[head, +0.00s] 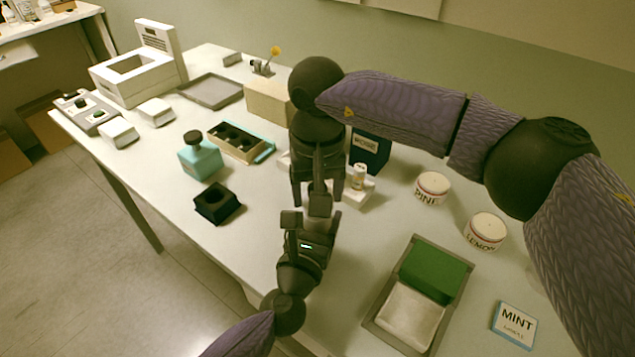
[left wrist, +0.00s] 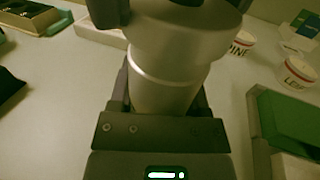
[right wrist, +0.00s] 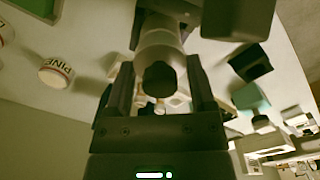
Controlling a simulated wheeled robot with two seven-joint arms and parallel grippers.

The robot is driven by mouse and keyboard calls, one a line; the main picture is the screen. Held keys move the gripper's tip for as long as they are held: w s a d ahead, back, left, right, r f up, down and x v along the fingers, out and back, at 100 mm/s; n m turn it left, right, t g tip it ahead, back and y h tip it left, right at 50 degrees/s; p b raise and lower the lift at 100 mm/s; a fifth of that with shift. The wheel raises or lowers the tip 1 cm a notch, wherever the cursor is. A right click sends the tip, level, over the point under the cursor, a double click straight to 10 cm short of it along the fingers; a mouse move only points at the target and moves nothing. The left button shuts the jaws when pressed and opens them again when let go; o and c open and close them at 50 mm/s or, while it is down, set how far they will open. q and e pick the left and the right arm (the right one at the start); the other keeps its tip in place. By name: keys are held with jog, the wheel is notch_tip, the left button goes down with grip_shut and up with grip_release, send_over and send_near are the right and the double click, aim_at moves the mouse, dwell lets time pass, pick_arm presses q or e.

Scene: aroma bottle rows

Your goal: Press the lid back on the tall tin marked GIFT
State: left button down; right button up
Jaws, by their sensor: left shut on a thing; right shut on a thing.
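A silvery metal tin (left wrist: 160,95) stands between the fingers of my left gripper (head: 313,220), which is shut on it. A wider silvery lid (left wrist: 178,48) sits at the tin's upper end in the left wrist view. My right gripper (head: 318,190) comes from above and is shut on the lid. The right wrist view shows a silvery piece with a dark round end (right wrist: 160,78) between its fingers. In the head view the grippers hide nearly all of the tin and lid. No GIFT marking shows. I cannot tell whether the lid is fully seated.
White tins marked PINE (head: 432,188) and LEMON (head: 485,230) stand to the right. A tray (head: 375,318) with a green block (head: 432,268) and a MINT card (head: 514,323) lie near the front. A black holder (head: 217,203) and a teal bottle (head: 200,158) stand left.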

jog(key=shift+f, duration=0.6)
dwell(0.5)
jog(key=o, duration=1.1)
jog(key=shift+o, duration=0.2)
notch_tip(320, 180, up, 12)
jog(key=shift+r, duration=0.1)
pick_arm(q)
grip_release()
jog(key=shift+s, duration=0.15)
jog(key=v, duration=0.9)
jog(key=shift+s+a+p, duration=0.1)
jog(key=shift+s+p, duration=0.2)
pick_arm(e)
jog(key=shift+r, duration=0.25)
